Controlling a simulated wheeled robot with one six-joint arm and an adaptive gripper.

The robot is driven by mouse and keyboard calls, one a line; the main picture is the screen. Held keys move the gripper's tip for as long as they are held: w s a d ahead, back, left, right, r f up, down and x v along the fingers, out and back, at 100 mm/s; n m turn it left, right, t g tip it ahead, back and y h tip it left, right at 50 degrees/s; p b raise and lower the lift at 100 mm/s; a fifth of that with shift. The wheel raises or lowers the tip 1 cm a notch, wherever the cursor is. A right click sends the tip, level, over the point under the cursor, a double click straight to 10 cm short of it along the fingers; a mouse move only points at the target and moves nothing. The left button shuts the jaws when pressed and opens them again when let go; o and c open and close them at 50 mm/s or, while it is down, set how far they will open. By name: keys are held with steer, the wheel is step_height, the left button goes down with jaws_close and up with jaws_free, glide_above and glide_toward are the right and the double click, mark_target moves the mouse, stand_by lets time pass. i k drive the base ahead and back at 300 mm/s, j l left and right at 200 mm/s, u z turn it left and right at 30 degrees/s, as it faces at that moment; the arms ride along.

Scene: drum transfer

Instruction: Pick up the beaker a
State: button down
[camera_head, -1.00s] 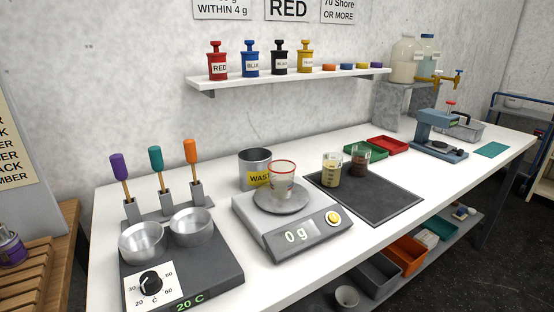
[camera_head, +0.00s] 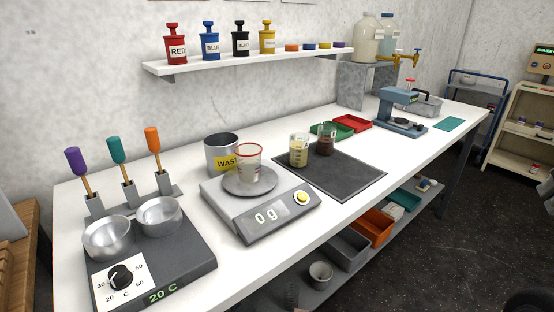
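Three beakers show in the head view, and I cannot read a letter on any of them. A clear beaker with a red rim (camera_head: 249,164) stands upright on the pan of the scale (camera_head: 262,219), whose display reads 0 g. A beaker with pale yellow contents (camera_head: 299,150) stands on the dark mat (camera_head: 347,180). A beaker with dark brown contents (camera_head: 326,141) stands beside it, near the mat's back edge. My gripper is not in view.
A waste pot (camera_head: 219,152) stands close behind the scale. A hot plate (camera_head: 182,259) with two metal bowls is at left, with upright-handled tools behind it. Green (camera_head: 330,132) and red (camera_head: 352,123) trays lie behind the mat. The mat's front is clear.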

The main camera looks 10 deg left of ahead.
mark_target(299, 142)
steer(key=i+l, duration=0.1)
steer(key=l, duration=0.2)
steer(key=i+l, duration=0.1)
steer(key=l, duration=0.2)
steer(key=i+l, duration=0.15)
steer(key=l, duration=0.15)
steer(key=l+u, duration=0.1)
steer(key=u, duration=0.35)
steer(key=i+l+u, duration=0.1)
steer(key=u, duration=0.35)
steer(key=l+u, duration=0.15)
steer(key=u, duration=0.3)
steer(key=i+j+u, duration=0.25)
steer(key=i+j, duration=0.05)
steer(key=i, duration=0.1)
